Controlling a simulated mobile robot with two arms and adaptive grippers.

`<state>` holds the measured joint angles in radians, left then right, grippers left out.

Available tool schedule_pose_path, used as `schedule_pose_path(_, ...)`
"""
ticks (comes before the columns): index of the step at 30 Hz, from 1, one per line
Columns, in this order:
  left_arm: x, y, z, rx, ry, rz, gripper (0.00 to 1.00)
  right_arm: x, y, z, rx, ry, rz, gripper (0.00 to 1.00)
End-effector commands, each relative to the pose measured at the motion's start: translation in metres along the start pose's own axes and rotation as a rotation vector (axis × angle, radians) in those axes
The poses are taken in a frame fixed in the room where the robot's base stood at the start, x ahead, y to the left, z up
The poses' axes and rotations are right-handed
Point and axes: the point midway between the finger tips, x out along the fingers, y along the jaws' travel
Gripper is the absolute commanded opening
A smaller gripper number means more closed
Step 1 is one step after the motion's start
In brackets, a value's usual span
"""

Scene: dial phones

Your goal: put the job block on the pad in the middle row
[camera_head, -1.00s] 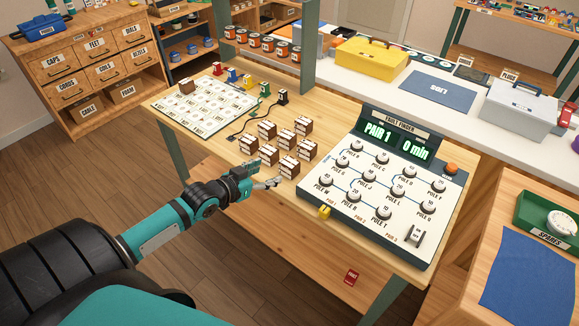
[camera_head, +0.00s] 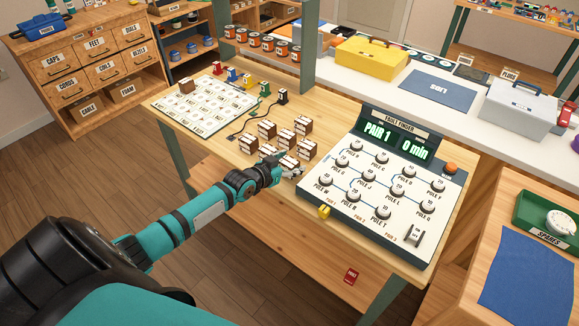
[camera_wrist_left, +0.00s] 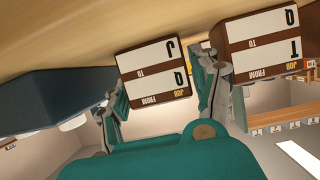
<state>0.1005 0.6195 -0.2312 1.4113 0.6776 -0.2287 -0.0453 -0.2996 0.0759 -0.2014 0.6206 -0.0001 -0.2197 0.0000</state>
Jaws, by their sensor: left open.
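Several brown-and-white job blocks (camera_head: 267,129) stand in a cluster on the wooden bench. My left gripper (camera_head: 286,167) is at the cluster's near right side and hides part of the nearest blocks. In the left wrist view my left gripper (camera_wrist_left: 160,92) is open, with a block reading FROM Q TO J (camera_wrist_left: 152,72) between or just beyond its fingers; I cannot tell whether they touch it. A second block, FROM T TO Q (camera_wrist_left: 262,45), is close beside the right-hand finger. A white sheet of printed cells in rows (camera_head: 205,104) lies at the bench's left; which cell is the pad is too small to tell.
The fault finder panel (camera_head: 372,190) with several pole knobs stands right of the blocks, its display reading PAIR 1, 0 min. Bare wood shows between sheet and blocks.

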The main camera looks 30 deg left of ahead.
Motion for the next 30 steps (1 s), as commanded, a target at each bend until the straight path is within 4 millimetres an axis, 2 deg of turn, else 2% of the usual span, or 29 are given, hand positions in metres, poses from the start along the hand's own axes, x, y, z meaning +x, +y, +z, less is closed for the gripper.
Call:
schedule_pose_path(4, 0.0, 0.0, 0.0, 0.0, 0.0, 0.0, 0.63, 0.0, 0.002, 0.0, -0.001, -0.001, 0.002, 0.65)
schedule_pose_path(16, -0.001, 0.0, 0.0, 0.0, 0.0, 0.0, 0.12, 0.0, 0.005, 0.001, -0.001, -0.002, 0.006, 0.65)
schedule_pose_path(24, -0.002, 0.0, -0.002, 0.001, 0.001, 0.0, 0.12, 0.0, 0.005, 0.001, 0.0, -0.002, 0.006, 0.65)
schedule_pose_path(30, -0.008, 0.0, -0.018, 0.001, 0.002, 0.0, 0.12, 0.001, 0.005, 0.002, 0.0, -0.002, 0.006, 0.65)
